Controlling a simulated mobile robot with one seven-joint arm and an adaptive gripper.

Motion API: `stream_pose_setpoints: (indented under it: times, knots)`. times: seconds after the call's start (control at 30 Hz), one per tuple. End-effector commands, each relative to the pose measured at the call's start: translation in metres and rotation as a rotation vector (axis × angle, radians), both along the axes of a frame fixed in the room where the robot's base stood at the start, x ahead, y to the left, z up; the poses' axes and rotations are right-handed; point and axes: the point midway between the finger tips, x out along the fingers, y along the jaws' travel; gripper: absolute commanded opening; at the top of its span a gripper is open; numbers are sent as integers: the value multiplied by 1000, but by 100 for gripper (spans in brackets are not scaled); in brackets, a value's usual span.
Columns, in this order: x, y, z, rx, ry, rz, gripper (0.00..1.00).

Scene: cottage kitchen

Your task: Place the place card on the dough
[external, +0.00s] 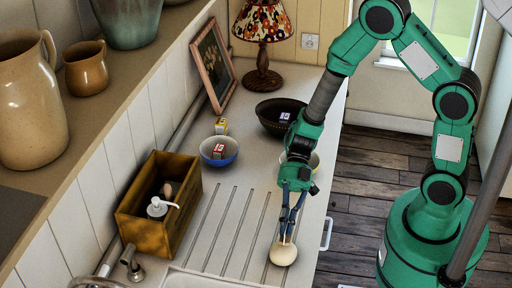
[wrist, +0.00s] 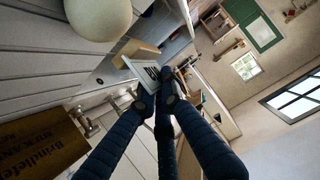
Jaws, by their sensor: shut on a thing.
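The place card (wrist: 146,73) is white with dark lettering and sits between my fingertips in the wrist view. My gripper (wrist: 160,88) is shut on it; a tan block-like piece (wrist: 139,48) shows right beside the card, and I cannot tell whether they are joined. The dough (external: 283,255) is a pale, smooth round lump on the counter near the sink edge. It also shows in the wrist view (wrist: 97,15), apart from the card. In the external view my gripper (external: 287,238) points down at the dough's upper edge; contact there cannot be told.
A wooden crate (external: 134,232) holding a soap dispenser (external: 157,208) stands left. A blue bowl (external: 220,161) and a dark bowl (external: 270,124) hold small boxes. A pale bowl (external: 314,161) is partly behind my arm. The grooved drainboard (external: 222,240) is clear.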

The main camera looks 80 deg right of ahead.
Motion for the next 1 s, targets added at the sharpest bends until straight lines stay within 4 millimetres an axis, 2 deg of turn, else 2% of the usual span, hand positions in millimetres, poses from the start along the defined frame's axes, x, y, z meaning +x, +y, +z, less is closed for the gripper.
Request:
stream_pose_setpoints:
  times: [0.1, 0.43, 0.8, 1.0]
  knots:
    - [6, 1, 0, 0, 0, 0, 0]
    - [6, 1, -1, 0, 0, -1, 0]
    - [5, 1, -34, 0, 0, -1, 0]
    - [5, 1, -36, 0, 0, -1, 0]
